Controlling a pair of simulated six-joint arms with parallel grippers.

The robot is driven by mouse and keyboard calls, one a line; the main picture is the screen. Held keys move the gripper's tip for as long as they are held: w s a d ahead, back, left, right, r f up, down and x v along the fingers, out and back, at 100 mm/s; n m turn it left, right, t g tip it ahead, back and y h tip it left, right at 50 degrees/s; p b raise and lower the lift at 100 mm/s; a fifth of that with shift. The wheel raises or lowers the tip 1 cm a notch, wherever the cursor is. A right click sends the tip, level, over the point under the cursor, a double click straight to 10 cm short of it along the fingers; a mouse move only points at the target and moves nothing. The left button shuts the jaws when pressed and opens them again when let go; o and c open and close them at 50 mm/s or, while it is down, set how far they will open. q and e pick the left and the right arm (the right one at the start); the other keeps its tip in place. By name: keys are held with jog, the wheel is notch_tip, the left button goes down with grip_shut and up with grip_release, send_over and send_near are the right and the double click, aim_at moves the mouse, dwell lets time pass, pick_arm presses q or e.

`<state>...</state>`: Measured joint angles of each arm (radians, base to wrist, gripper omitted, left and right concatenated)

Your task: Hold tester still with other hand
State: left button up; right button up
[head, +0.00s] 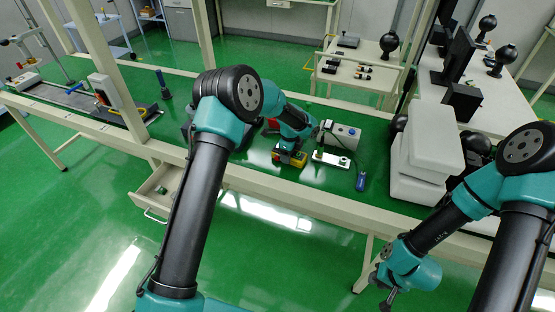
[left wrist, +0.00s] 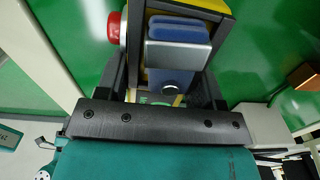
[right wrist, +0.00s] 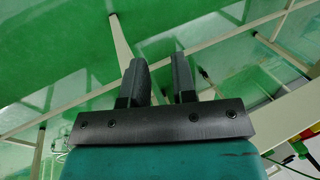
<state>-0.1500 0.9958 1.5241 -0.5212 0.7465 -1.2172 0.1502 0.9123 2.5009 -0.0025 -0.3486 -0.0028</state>
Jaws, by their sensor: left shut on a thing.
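The tester, a yellow and dark boxy device (head: 289,157), sits on the green bench top in the head view. In the left wrist view the tester (left wrist: 178,45) shows a grey face with blue parts, a yellow edge and a dark casing. A red knob (left wrist: 113,28) is at its left side. My left gripper (head: 291,146) reaches down over the bench and is shut on the tester, with its fingers on either side. My right gripper (head: 388,292) hangs low in front of the bench, away from the tester. In the right wrist view its fingers (right wrist: 160,65) are apart and empty.
A blue object (head: 361,181) is near the front edge. White stacked blocks (head: 425,155) stand at the right. An open drawer (head: 158,190) juts out below.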

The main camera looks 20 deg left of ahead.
grip_shut()
dwell(1.4)
